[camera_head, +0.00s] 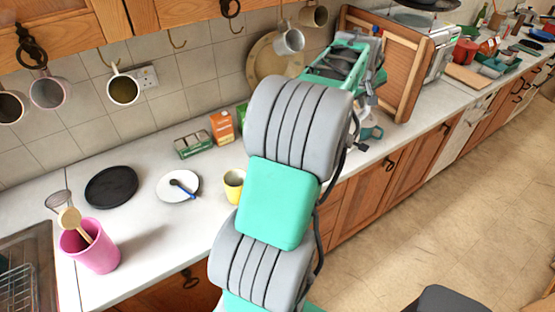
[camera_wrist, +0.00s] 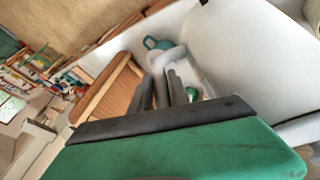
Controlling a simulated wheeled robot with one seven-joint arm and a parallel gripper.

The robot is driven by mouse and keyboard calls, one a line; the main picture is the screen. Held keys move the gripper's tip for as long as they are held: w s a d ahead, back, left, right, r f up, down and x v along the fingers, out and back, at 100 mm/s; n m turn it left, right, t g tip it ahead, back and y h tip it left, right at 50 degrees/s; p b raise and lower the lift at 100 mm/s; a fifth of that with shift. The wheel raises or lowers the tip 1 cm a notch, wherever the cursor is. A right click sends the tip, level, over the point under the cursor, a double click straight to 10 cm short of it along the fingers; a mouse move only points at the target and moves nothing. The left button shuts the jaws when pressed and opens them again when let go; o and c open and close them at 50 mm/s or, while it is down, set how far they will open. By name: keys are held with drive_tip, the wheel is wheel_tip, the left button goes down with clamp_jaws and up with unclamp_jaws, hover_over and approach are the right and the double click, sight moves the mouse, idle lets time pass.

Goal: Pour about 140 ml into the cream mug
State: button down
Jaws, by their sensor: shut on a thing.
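My gripper (camera_wrist: 166,85) shows in the wrist view with its dark fingers close together, shut on a pale object that is mostly hidden; I cannot tell what it is. In the head view my arm reaches to the back right and hides most of the gripper. A teal mug (camera_head: 372,132) is by the arm's far end on the counter; it also shows beyond the fingers in the wrist view (camera_wrist: 152,43). A pale yellow mug (camera_head: 234,187) stands on the counter left of my arm. A whitish mug (camera_head: 123,92) hangs from a hook. Which one is the cream mug is unclear.
A wooden board or tray (camera_head: 405,65) leans near the arm's far end. The white counter (camera_head: 150,230) holds a pink holder (camera_head: 92,250), a black plate (camera_head: 111,186), a white plate (camera_head: 168,190) and cartons (camera_head: 222,127). Several mugs hang along the wall.

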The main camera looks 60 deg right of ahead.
drive_tip(key=shift+w+a+r+g+h, duration=0.4)
drive_tip(key=shift+a+r+h, duration=0.1)
drive_tip(key=shift+r, duration=0.1)
drive_tip(key=shift+w+a+r+n+g+h, duration=0.25)
drive_tip(key=shift+w+a+r+g+h, duration=0.1)
drive_tip(key=shift+r, duration=0.2)
drive_tip(key=shift+w+a+r+n+g+h, duration=0.25)
drive_tip(key=shift+w+a+r+g, duration=0.1)
drive_tip(key=shift+r, duration=0.15)
drive_tip(key=shift+w+a+r+n+g+h, duration=0.3)
drive_tip(key=shift+w+a+r+g+h, duration=0.2)
drive_tip(key=shift+w+a+g+h, duration=0.4)
drive_tip(key=shift+w+a+f+h, duration=0.1)
drive_tip(key=shift+w+a+h, duration=0.2)
drive_tip(key=shift+h, duration=0.1)
drive_tip(key=shift+w+a+b, duration=0.2)
drive_tip(key=shift+b, duration=0.2)
drive_tip(key=shift+w+a+h, duration=0.1)
drive_tip(key=shift+h, duration=0.2)
drive_tip(key=shift+w+a+f+n+g+h+b, duration=0.3)
drive_tip(key=shift+w+a+f+g+b, duration=0.15)
drive_tip(key=shift+b, duration=0.95)
